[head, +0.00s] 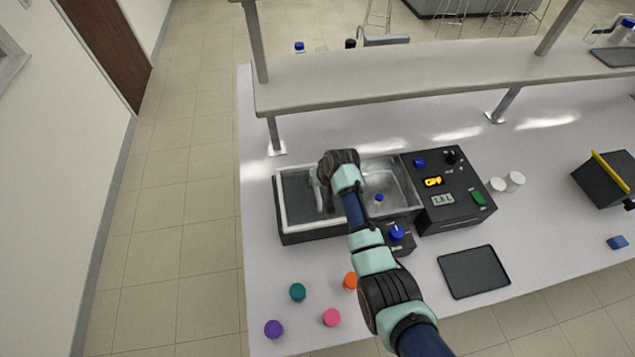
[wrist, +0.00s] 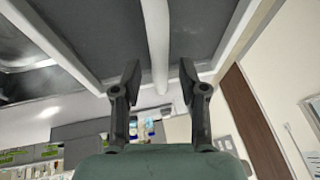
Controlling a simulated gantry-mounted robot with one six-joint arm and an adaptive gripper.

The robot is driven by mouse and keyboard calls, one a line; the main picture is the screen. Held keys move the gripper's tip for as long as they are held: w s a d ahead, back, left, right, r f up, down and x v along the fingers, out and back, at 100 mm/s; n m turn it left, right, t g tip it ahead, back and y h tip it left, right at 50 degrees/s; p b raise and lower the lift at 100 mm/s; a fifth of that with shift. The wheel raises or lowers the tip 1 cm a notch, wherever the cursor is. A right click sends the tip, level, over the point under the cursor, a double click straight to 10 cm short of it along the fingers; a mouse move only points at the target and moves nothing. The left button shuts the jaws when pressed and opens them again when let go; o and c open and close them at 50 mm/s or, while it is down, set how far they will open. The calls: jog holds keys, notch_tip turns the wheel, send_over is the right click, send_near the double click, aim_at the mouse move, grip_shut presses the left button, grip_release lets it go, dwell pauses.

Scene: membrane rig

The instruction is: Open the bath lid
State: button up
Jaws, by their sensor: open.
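The bath (head: 300,238) is a dark box on the bench. Its lid, a grey panel in a pale frame (head: 283,205), is over the left part. The right part is uncovered and shows a shiny metal basin (head: 400,180) with a small blue-capped item inside. My gripper (head: 326,190) is over the lid's right half and partly hides it. In the wrist view my gripper (wrist: 160,76) is open, one finger on each side of a pale bar (wrist: 155,40) that runs across the dark panel (wrist: 200,30). I cannot tell whether the fingers touch the bar.
A black control panel (head: 447,212) adjoins the bath on the right. A shelf (head: 420,78) on posts runs behind and above. Several coloured caps, such as the teal one (head: 297,292), lie in front. A black tray (head: 473,272) lies front right. Bench left of the bath is clear.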

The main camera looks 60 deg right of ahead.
jog(key=v, duration=1.2)
dwell(0.3)
jog(key=w+a+r+n+t+p, duration=0.1)
jog(key=w+a+r+n+t, duration=0.25)
jog(key=a, duration=0.75)
jog(key=w+a+r+n+p, duration=0.2)
jog(key=w+a+r, duration=0.4)
jog(key=a, duration=0.6)
jog(key=s+a+r+n+t, duration=0.1)
jog(key=a+r, duration=0.2)
jog(key=a, duration=0.4)
jog(key=s+a+r+n+t+y, duration=0.1)
jog(key=a+r+n+t, duration=0.1)
jog(key=a, duration=0.5)
jog(key=s+a+r+n+t+y+p, duration=0.1)
jog(key=a+r+n+t, duration=0.1)
jog(key=a+r, duration=0.2)
jog(key=a, duration=0.3)
jog(key=shift+s+r, duration=0.25)
jog(key=shift+s, duration=0.05)
